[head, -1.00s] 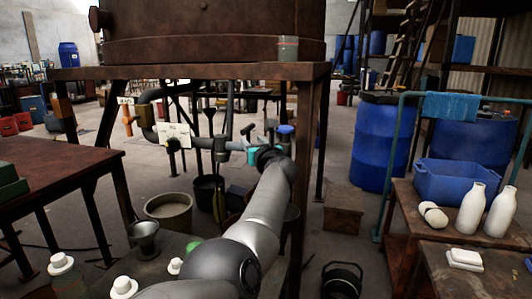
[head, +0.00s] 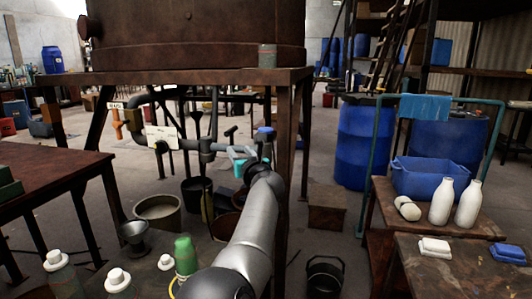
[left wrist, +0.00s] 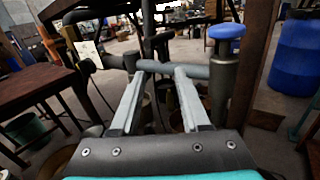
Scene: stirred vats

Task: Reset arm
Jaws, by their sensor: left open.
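My left arm reaches forward from the bottom of the head view, its gripper (head: 240,157) at the grey pipework below the vat (head: 195,38). In the left wrist view the two fingers of this gripper (left wrist: 158,88) are apart, with nothing held between them. A grey horizontal bar (left wrist: 172,68) crosses just beyond the fingertips; I cannot tell whether they touch it. A blue-capped upright pipe (left wrist: 224,60) stands to the right of the fingers, close by. My right gripper is not in view.
The vat's rusty stand (head: 285,130) has a leg close to my left arm. A bench with a funnel (head: 134,236) and a green bottle (head: 185,255) is at lower left. Carts with a blue crate (head: 428,178) and white bottles (head: 441,202) are at right. A black bucket (head: 325,277) stands on the floor.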

